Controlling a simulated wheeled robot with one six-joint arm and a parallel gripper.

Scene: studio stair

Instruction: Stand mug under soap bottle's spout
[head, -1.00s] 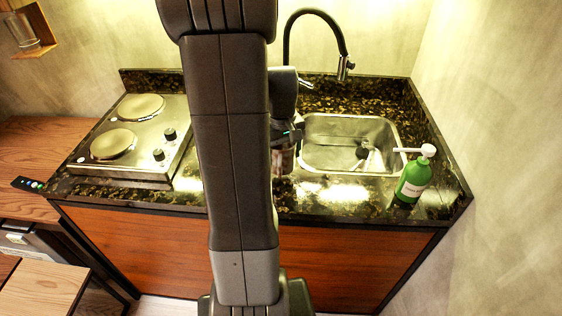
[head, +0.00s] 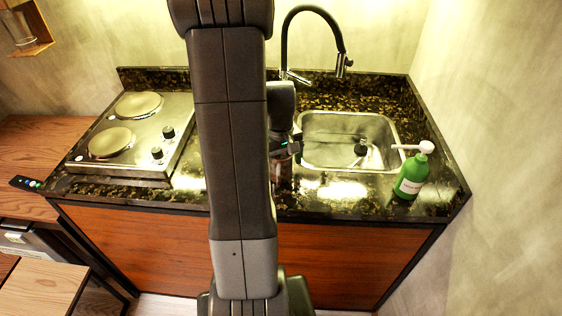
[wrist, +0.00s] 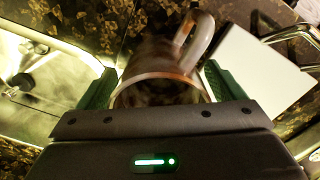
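The brown mug (wrist: 160,68) is between the two green-padded fingers of my gripper (wrist: 158,88) in the wrist view. Both fingers press against its sides, and its handle points up and to the right. In the head view, the mug (head: 282,174) shows partly beside my arm, below my gripper (head: 290,146), left of the sink. I cannot tell if it touches the counter. The green soap bottle (head: 411,179) stands upright on the counter at the right, with a white pump top. Its spout (head: 405,147) points left toward the sink.
The steel sink (head: 310,163) lies between the mug and the bottle, under a black tap (head: 342,50). A two-plate hob (head: 125,165) is at the left. A flat white thing (wrist: 255,70) lies beside the mug in the wrist view. The counter strip before the sink (head: 345,190) is clear.

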